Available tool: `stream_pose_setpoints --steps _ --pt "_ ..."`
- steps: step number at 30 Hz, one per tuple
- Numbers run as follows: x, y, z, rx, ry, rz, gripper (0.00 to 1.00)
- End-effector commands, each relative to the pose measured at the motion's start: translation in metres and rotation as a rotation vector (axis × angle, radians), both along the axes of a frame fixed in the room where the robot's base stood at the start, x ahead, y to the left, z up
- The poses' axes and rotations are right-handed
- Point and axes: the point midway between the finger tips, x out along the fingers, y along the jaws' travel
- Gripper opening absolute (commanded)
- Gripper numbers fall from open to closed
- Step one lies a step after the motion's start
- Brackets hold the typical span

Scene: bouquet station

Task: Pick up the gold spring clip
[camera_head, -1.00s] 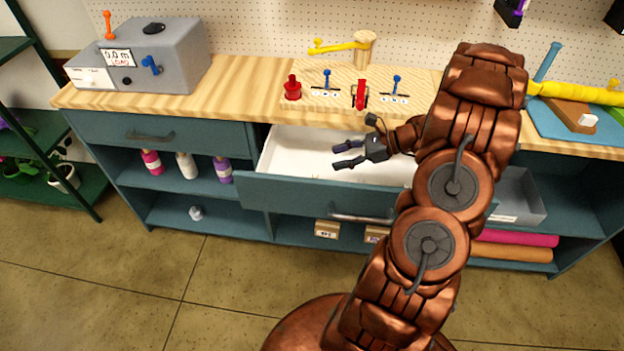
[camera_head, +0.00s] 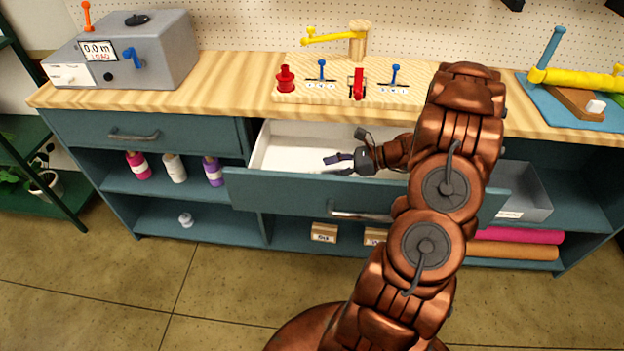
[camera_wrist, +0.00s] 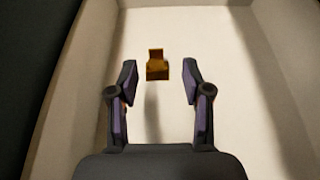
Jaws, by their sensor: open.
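The gold spring clip (camera_wrist: 157,68) lies on the white floor of the open drawer, seen in the wrist view ahead of the fingertips and roughly midway between them. My gripper (camera_wrist: 159,78) is open and empty, its two dark fingers apart on either side of the clip's line. In the head view my gripper (camera_head: 341,165) is inside the open drawer (camera_head: 290,158), above its floor. I cannot make out the clip in the head view.
The drawer's teal front (camera_head: 290,192) and its side walls surround my gripper. The wooden counter (camera_head: 225,85) is above and behind, with a board of red and blue levers (camera_head: 300,94). A grey tray (camera_head: 525,195) is at right.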

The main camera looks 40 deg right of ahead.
Motion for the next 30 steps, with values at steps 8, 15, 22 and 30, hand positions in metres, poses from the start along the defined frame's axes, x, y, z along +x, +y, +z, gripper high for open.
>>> stream_pose_setpoints --steps 8,15,22,30 --pt "0.015 0.027 -0.015 0.004 0.006 0.0 0.49" --pt "0.024 0.036 -0.022 0.002 0.002 -0.003 0.49" --pt "0.024 0.035 -0.022 0.002 0.002 -0.003 0.44" --pt "0.024 0.035 -0.021 0.001 0.002 -0.003 0.16"
